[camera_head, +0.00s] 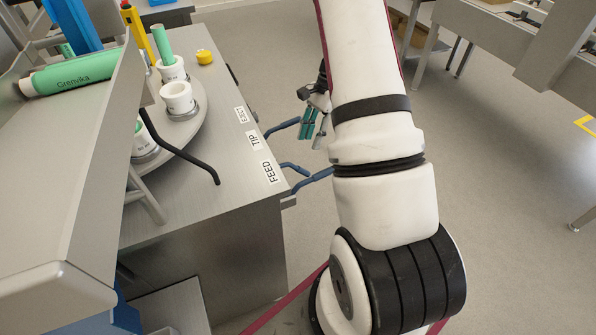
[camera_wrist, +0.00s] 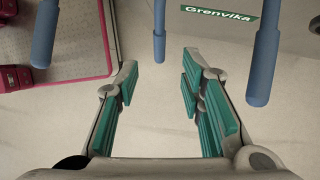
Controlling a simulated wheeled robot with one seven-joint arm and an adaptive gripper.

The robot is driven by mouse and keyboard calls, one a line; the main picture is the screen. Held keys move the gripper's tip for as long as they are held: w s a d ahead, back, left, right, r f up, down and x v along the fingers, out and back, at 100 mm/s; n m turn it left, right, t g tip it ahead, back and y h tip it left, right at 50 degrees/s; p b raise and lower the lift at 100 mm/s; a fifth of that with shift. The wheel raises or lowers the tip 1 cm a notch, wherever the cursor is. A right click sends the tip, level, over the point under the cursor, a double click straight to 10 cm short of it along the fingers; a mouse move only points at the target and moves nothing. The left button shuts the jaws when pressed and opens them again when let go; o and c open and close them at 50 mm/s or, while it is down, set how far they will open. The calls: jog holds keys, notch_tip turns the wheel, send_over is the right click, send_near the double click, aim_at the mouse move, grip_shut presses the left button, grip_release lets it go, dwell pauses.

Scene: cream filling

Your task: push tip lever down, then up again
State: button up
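Three blue levers stick out from the side of the metal machine, beside its EJECT, TIP and FEED labels. The TIP label (camera_head: 254,139) is the middle one, and the tip lever (camera_head: 293,168) appears to be the middle lever. In the wrist view the middle lever (camera_wrist: 159,30) hangs at top centre, its end between the two fingertips in the picture. My gripper (camera_head: 310,122) is open and empty, with teal finger pads, near the end of the top lever. It also shows in the wrist view (camera_wrist: 159,65). I cannot tell whether it touches any lever.
The eject lever (camera_head: 283,127) is at the top and the feed lever (camera_head: 317,179) at the bottom; they flank the middle one closely. White cups (camera_head: 178,97) stand on the machine's round plate. Floor to the right is clear up to another metal table (camera_head: 480,40).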

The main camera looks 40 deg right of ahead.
aim_at(301, 171)
jog(key=x, duration=1.2)
jog(key=shift+c, duration=0.6)
grip_shut()
